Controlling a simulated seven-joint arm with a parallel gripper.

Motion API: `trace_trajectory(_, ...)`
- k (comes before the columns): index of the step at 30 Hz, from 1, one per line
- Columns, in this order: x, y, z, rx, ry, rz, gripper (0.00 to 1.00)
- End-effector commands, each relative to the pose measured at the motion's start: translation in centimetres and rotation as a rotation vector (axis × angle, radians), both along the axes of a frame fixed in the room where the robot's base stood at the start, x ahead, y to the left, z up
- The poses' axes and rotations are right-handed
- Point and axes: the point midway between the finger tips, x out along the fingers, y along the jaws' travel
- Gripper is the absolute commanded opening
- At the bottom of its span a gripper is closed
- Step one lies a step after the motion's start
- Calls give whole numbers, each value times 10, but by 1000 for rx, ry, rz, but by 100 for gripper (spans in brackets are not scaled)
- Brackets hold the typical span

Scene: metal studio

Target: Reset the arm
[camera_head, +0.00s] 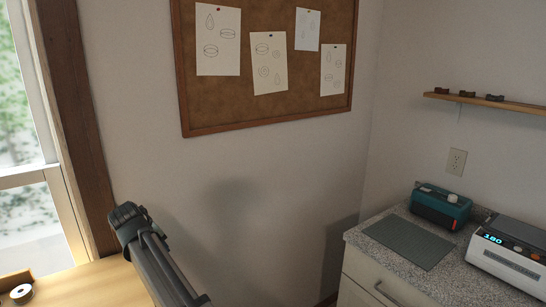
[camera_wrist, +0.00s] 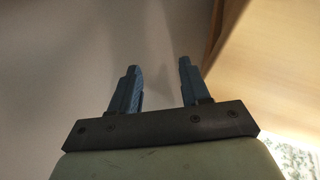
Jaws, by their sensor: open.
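My gripper (camera_wrist: 159,64) shows in the wrist view. Its two dark blue fingers stand apart with nothing between them, so it is open and empty. Behind the fingers is a plain pale surface, with a wooden surface (camera_wrist: 270,75) at the upper right. I cannot make out my gripper for sure in the head view. A dark grey jointed shape rises at the lower middle left there, and I cannot tell whether it is part of my arm.
The head view shows a granite counter (camera_head: 370,237) at right with a grey mat (camera_head: 408,242), a teal box (camera_head: 440,207) and a white device with a lit display (camera_head: 510,250). A wooden table (camera_head: 85,287) at lower left bears a small roll (camera_head: 21,293). A corkboard (camera_head: 268,105) hangs behind.

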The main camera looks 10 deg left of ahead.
Motion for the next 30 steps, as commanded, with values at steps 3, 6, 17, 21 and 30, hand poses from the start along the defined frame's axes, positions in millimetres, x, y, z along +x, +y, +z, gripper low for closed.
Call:
trace_trajectory(3, 34, -50, -47, -29, 37, -48, 46)
trace_trajectory(6, 52, -88, -90, -49, 74, -90, 46)
trace_trajectory(17, 66, -218, -232, -102, 220, -254, 46)
trace_trajectory(21, 59, -269, -281, -118, 279, -320, 46)
trace_trajectory(30, 22, -375, -374, -142, 409, -466, 46)
